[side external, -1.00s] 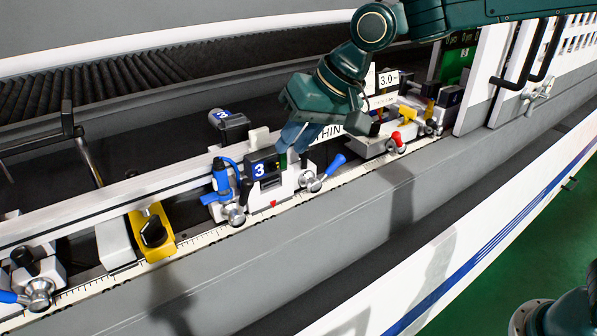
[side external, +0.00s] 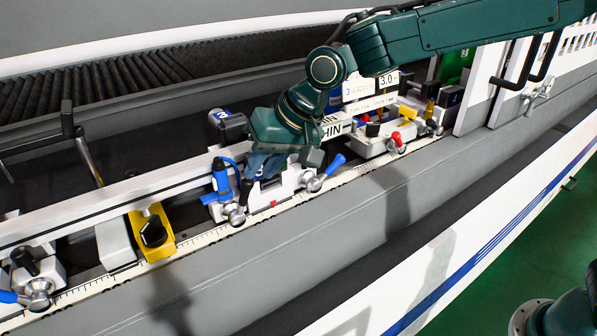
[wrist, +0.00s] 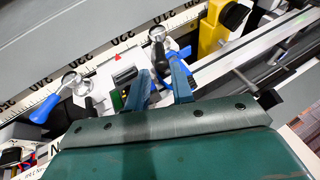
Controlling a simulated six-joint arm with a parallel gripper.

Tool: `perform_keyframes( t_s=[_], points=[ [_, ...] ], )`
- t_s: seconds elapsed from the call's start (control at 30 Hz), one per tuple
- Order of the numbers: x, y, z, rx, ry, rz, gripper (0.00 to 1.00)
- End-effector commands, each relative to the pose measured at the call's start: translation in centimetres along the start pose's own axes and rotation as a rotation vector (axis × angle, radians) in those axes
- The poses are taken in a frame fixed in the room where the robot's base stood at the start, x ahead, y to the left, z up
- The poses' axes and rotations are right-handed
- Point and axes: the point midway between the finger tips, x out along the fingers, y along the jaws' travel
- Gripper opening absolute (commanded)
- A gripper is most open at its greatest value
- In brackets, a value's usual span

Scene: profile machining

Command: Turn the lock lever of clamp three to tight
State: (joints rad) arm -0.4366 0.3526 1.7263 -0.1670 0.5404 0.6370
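Clamp three (side external: 289,184) is a white block on the rail, with a red mark on its front. A black lever (side external: 245,192) on a round silver knob stands at its left end; it also shows in the wrist view (wrist: 158,36). A blue lever (side external: 333,164) angles up and right from a silver knob at its right end; it also shows in the wrist view (wrist: 45,108). I cannot tell which is the lock lever. My gripper (wrist: 159,84) is open above the clamp's left part, its fingers apart near the black lever's upper end. Contact is unclear.
A blue cylinder (side external: 221,176) stands close beside the black lever. A yellow clamp (side external: 152,232) with a black knob is further left on the rail. A red-lever unit (side external: 392,140) stands to the right. The grey ledge (side external: 300,225) in front is clear.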

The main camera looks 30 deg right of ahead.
Motion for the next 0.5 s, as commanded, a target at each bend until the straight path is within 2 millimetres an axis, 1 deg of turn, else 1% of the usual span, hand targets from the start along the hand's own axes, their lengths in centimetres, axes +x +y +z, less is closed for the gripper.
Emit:
perform_keyframes(
  t_s=[0.03,0.1,0.5],
  points=[
    [0.9,0.0,0.1,-0.001,-0.002,0.001,0.24],
    [1.9,0.0,0.1,-0.001,-0.003,0.001,0.24],
    [7.4,0.0,0.1,-0.002,-0.001,0.001,0.24]
  ],
)
